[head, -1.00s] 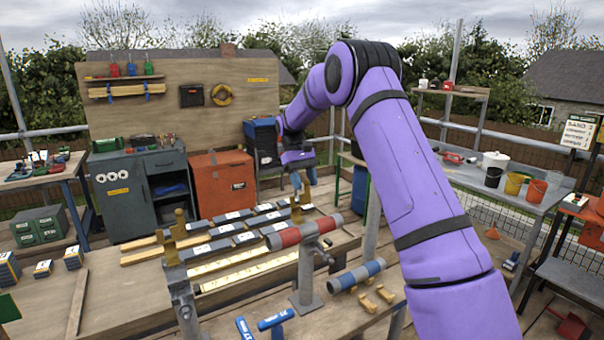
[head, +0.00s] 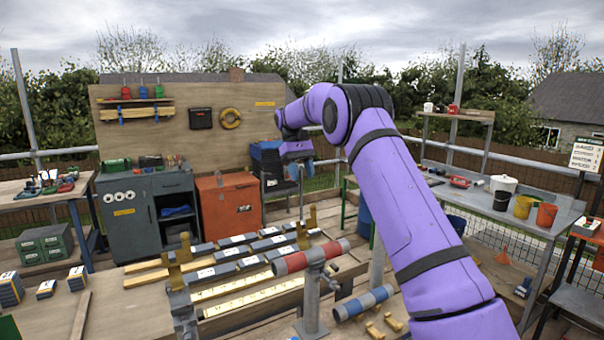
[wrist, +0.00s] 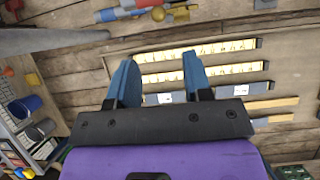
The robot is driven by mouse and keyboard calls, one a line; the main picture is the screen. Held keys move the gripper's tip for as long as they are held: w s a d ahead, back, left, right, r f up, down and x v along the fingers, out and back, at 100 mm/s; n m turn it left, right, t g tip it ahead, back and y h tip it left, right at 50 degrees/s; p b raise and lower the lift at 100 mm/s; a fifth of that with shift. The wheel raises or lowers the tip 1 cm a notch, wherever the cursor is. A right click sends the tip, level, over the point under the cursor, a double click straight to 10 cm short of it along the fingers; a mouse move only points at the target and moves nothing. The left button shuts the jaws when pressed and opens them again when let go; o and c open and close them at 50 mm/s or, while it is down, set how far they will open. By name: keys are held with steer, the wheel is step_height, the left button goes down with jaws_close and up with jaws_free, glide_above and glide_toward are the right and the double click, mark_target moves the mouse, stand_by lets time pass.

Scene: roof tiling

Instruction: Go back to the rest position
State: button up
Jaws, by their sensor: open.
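My gripper (head: 303,178) hangs in the air above the far end of the workbench, at the end of my purple arm. In the wrist view its two blue fingers (wrist: 160,78) are spread apart with nothing between them. Below it, grey tiles (head: 235,254) lie in rows on the bench with pale battens (head: 247,290). The tiles and battens also show beyond the fingers in the wrist view. A red and grey ridge piece (head: 310,257) rests on a grey stand at the near side of the bench.
A blue and grey ridge piece (head: 362,302) lies to the right of the stand. Brass-coloured clamps (head: 183,250) stand up at the bench edges. An orange cabinet (head: 230,205) and a grey cabinet (head: 145,215) stand behind. A side table (head: 470,205) with buckets is at right.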

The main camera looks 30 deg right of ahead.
stand_by(0.3)
steer(key=s+a+r+t, duration=0.35)
steer(key=s+r, duration=0.35)
steer(key=s, duration=0.4)
steer(key=s+a+r+t, duration=0.2)
steer(key=s+a+r, duration=0.2)
steer(key=s+r, duration=0.5)
steer(key=s+a+f+t, duration=0.1)
steer(key=s+f+t, duration=0.1)
steer(key=s, duration=0.7)
steer(key=s+a+f+t, duration=0.1)
steer(key=s+f, duration=0.3)
steer(key=s, duration=0.5)
steer(key=s+a+f+t, duration=0.1)
steer(key=s+f+t, duration=0.2)
steer(key=s, duration=0.6)
steer(key=shift+s+a+f, duration=0.2)
steer(key=shift+a+f, duration=0.1)
steer(key=shift+f, duration=0.2)
